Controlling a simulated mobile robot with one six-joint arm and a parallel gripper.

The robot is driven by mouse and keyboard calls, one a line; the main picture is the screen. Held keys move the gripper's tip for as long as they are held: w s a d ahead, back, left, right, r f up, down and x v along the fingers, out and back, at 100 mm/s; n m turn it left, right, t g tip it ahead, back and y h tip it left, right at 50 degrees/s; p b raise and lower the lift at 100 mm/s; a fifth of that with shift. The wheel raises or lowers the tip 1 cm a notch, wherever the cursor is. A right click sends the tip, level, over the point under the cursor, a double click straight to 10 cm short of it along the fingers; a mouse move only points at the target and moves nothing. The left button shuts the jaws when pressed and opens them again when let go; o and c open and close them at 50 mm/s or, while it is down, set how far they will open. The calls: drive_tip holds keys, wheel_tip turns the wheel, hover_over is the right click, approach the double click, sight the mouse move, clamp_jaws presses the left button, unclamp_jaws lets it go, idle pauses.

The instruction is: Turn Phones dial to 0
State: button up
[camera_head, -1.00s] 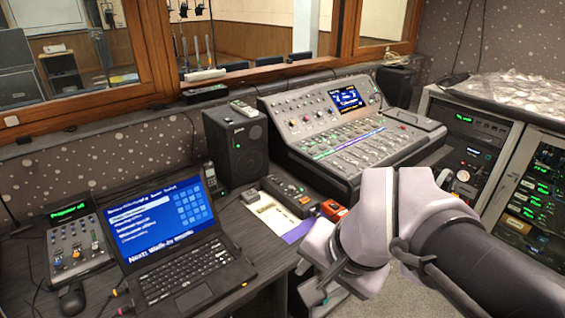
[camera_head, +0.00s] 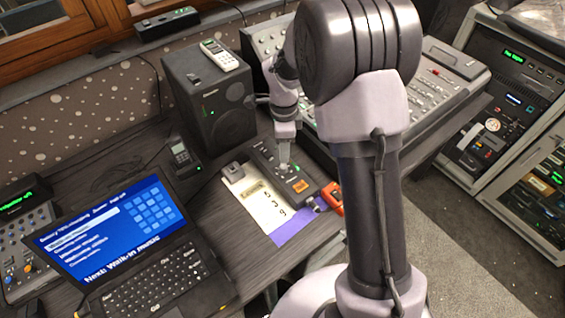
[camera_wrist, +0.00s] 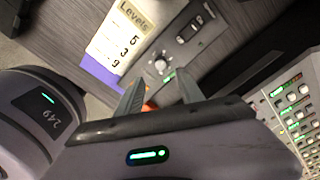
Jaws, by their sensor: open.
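A small black control box (camera_head: 285,178) lies on the desk. Its round silver knob shows in the wrist view (camera_wrist: 161,65), and a switch-like part (camera_wrist: 190,28) sits further along the box. I cannot read a "Phones" label or the dial's setting. My gripper (camera_head: 284,158) points down over the box; in the wrist view its two fingers (camera_wrist: 160,85) are apart, with nothing between them. The knob appears just past the fingertips, roughly in line with the gap. I cannot tell whether they touch it.
A "Levels" card (camera_wrist: 117,32) with 5, 3 and 9 lies beside the box on a purple sheet (camera_head: 290,228). An orange object (camera_head: 333,197) is at the box's near end. A speaker (camera_head: 210,100), laptop (camera_head: 130,240) and mixing console (camera_head: 440,85) surround it.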

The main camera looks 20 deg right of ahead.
sight(284, 166)
wheel_tip(284, 166, down, 8)
drive_tip(key=shift+f+b, duration=0.1)
drive_tip(key=shift+b, duration=1.05)
clamp_jaws()
